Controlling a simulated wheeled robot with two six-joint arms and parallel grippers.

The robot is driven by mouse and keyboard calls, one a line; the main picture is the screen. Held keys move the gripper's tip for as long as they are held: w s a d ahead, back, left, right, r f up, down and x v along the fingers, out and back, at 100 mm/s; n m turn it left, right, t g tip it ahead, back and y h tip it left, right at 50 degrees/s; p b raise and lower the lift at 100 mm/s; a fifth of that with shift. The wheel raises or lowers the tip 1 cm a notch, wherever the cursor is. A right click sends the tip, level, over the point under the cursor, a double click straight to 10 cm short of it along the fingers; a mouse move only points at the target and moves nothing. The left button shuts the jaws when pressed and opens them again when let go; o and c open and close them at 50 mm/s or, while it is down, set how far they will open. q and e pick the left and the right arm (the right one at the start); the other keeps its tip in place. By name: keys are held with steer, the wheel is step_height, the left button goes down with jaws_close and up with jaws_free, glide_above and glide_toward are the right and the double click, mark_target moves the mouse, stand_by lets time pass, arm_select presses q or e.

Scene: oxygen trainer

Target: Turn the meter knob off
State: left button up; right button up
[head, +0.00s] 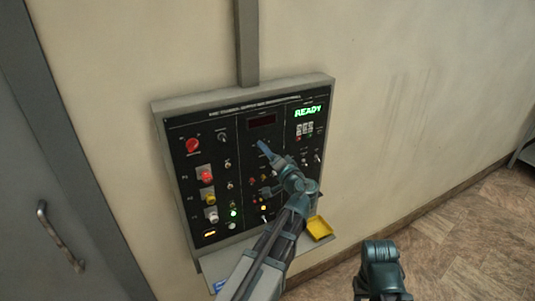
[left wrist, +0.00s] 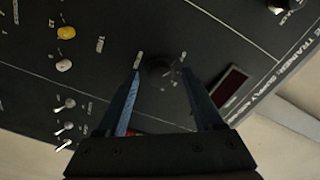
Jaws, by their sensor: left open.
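The meter knob (left wrist: 157,66) is a small dark round knob on the black panel, with small markings around it. In the left wrist view it sits between the tips of my left gripper (left wrist: 161,76), which is open with a blue finger on either side. I cannot tell whether the fingers touch it. In the head view my left gripper (head: 264,148) is at the panel just below the dark red meter display (head: 262,121) and hides the knob. The display also shows in the left wrist view (left wrist: 231,84). My right arm's end (head: 380,262) is low in the head view, away from the panel; its fingers cannot be made out.
The wall-mounted panel (head: 160,108) carries a red knob (head: 192,145), coloured connectors, several switches and a lit green READY sign (head: 307,111). A grey door (head: 40,160) stands at left.

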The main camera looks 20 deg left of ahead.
arm_select(q)
steer(key=v, duration=1.3)
steer(key=shift+s+d, duration=0.3)
steer(key=s+d+f+g+h+b, duration=0.1)
steer(key=s+d+f+g+h, duration=0.15)
steer(key=f, duration=0.65)
steer(key=s+d+f+g+h+b, duration=0.2)
steer(key=s+f+g+h, duration=0.15)
steer(key=f, duration=0.45)
steer(key=s+d+f+m+g+h+b, duration=0.1)
steer(key=s+d+f+m+g+h, duration=0.1)
steer(key=s+d+f+g+h, duration=0.3)
steer(key=s+d+f+h, duration=0.2)
steer(key=s+d+f, duration=0.2)
steer(key=s+d, duration=0.2)
steer(key=shift+d+f+b, duration=0.2)
steer(key=shift+d+b, duration=0.1)
steer(key=shift+d, duration=0.55)
